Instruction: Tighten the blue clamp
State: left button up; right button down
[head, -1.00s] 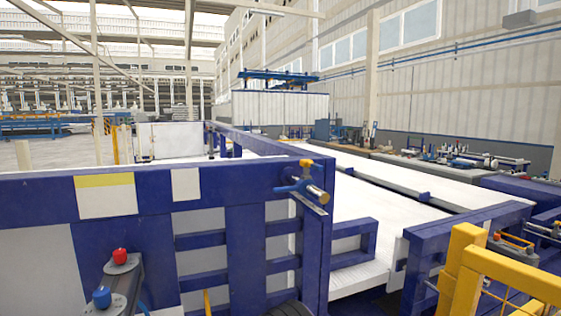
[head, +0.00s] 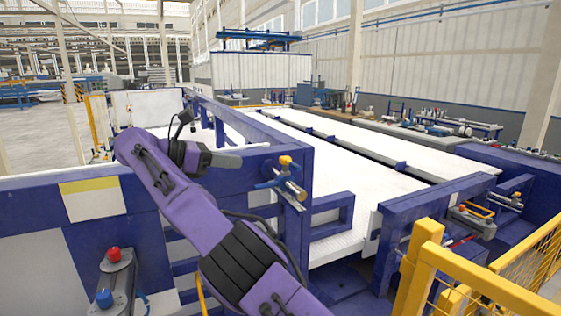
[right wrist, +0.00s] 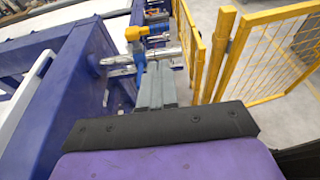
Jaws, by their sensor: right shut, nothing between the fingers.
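The blue clamp (head: 273,182) is on the blue frame's end post, with a yellow-orange knob on top and a brass-coloured rod end pointing out. In the right wrist view its blue part (right wrist: 139,60) sits on a silver rod coming out of the blue beam. My right gripper (head: 262,148) is shut and empty, above and left of the clamp in the head view. In the right wrist view its grey fingers (right wrist: 153,72) point toward the clamp and overlap part of the rod; I cannot tell whether they touch it. My left gripper is not in view.
A blue frame wall (head: 35,212) runs across the front left. A panel with red and blue buttons (head: 117,275) stands low at left. A yellow fence (head: 418,265) stands at right, also close in the right wrist view (right wrist: 222,45). White bed surfaces (head: 375,205) lie behind.

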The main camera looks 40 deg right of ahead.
jog(key=b, duration=0.6)
send_near(292, 167)
jog(key=b+x, duration=0.1)
jog(key=x, duration=0.5)
jog(key=shift+s+d, duration=0.15)
jog(key=shift+d, duration=0.05)
